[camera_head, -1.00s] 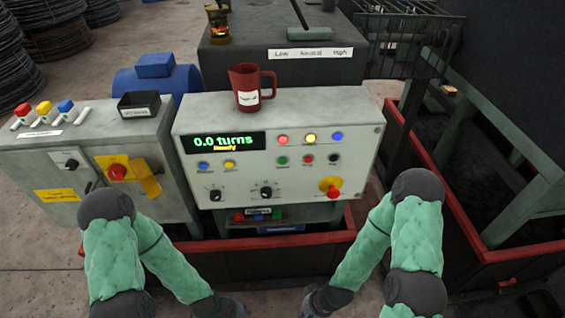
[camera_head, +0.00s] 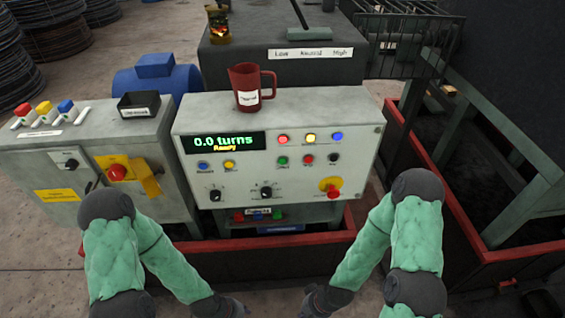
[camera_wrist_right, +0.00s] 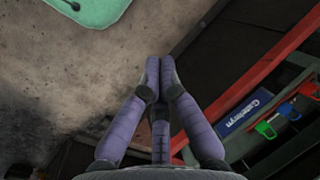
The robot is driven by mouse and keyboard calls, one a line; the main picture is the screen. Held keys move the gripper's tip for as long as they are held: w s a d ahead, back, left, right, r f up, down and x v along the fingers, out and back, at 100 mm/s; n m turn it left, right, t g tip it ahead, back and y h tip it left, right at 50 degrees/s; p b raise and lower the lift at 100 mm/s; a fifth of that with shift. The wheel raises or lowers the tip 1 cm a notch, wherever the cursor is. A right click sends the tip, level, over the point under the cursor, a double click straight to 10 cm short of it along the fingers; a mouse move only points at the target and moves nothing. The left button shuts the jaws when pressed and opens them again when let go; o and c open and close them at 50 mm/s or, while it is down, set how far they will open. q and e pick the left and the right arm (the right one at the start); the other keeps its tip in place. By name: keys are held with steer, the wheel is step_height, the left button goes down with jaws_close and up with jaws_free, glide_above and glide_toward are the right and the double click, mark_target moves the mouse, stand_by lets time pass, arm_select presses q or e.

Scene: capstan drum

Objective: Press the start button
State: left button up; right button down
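The grey control panel (camera_head: 360,135) stands upright in the middle of the head view, with its display reading "0.0 turns" and "Ready". A green button (camera_head: 282,160) sits in the panel's lower button row, beside a red button (camera_head: 308,159) and a black one (camera_head: 333,159). The small labels are too blurred to read, so I cannot confirm which is start. My left gripper (camera_head: 232,308) is low at the bottom edge, partly cut off. My right gripper (camera_head: 314,302) is also low, below and apart from the panel. In the right wrist view its fingers (camera_wrist_right: 160,68) are together and empty.
A red mug (camera_head: 246,90) stands on the panel's top. A red emergency-style knob (camera_head: 333,193) is at the panel's lower right. A side cabinet (camera_head: 85,140) stands left. A red-edged frame (camera_head: 345,238) runs below the panel. The space before the panel face is clear.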

mark_target(283, 161)
steer(key=w+a+r+n+t+y+p, duration=0.15)
steer(key=w+r+n+t, duration=0.5)
steer(key=w+r, duration=1.55)
step_height(283, 161, up, 12)
steer(key=w+a+t+y, duration=0.1)
steer(key=a+t, duration=0.1)
steer(key=t, duration=0.2)
steer(key=shift+w+f+t, duration=0.15)
steer(key=shift+w+t, duration=0.2)
steer(key=shift+w+p, duration=0.4)
steer(key=shift+w, duration=4.05)
steer(key=shift+w, duration=0.1)
steer(key=shift+w, duration=0.3)
